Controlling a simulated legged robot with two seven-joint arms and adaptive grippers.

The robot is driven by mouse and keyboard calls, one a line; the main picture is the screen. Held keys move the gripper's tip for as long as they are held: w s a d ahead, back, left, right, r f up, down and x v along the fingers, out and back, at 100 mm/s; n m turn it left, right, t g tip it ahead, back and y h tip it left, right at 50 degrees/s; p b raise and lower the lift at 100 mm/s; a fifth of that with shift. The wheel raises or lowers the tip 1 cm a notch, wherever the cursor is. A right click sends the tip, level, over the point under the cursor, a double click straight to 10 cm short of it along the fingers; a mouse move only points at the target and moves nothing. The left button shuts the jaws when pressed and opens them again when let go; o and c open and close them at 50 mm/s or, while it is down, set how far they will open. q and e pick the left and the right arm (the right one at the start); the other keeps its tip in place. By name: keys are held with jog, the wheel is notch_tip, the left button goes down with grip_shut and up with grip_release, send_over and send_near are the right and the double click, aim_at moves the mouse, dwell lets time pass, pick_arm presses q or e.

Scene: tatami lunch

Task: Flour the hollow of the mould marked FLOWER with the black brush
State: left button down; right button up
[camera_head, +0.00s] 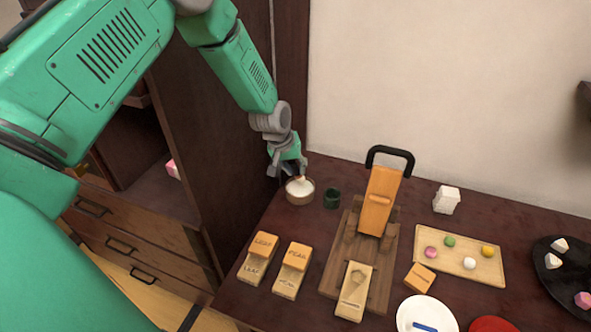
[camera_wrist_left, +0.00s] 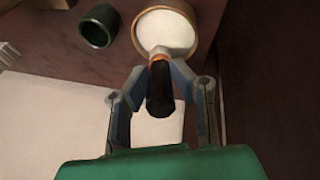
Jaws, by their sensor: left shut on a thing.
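My left gripper (camera_head: 288,172) is shut on the black brush (camera_wrist_left: 160,92), seen in the left wrist view (camera_wrist_left: 158,88). The brush's copper-coloured band points into a round bowl (camera_head: 312,196) of white flour (camera_head: 299,187). Its bristle end seems to be at the flour; contact cannot be told. A pale wooden mould (camera_head: 350,308) with a hollow near its far end lies at the front of the wooden press base; its marking is too small to read. Two other moulds carry lids, one marked LEAF (camera_head: 258,262), the other's word unclear (camera_head: 290,281). My right gripper is out of view.
A dark green cup (camera_head: 332,198) stands just right of the bowl. The wooden press (camera_head: 377,203) with a black handle rises mid-table. A loose wooden block (camera_head: 420,277), a tray (camera_head: 487,270) of coloured balls, a white plate (camera_head: 436,308) and a white stack (camera_head: 446,199) stand right.

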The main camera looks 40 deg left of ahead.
pick_arm(q)
jog(key=shift+r+p, duration=1.65)
jog(key=shift+r, duration=0.75)
jog(key=shift+f, duration=0.1)
jog(key=shift+d, duration=0.1)
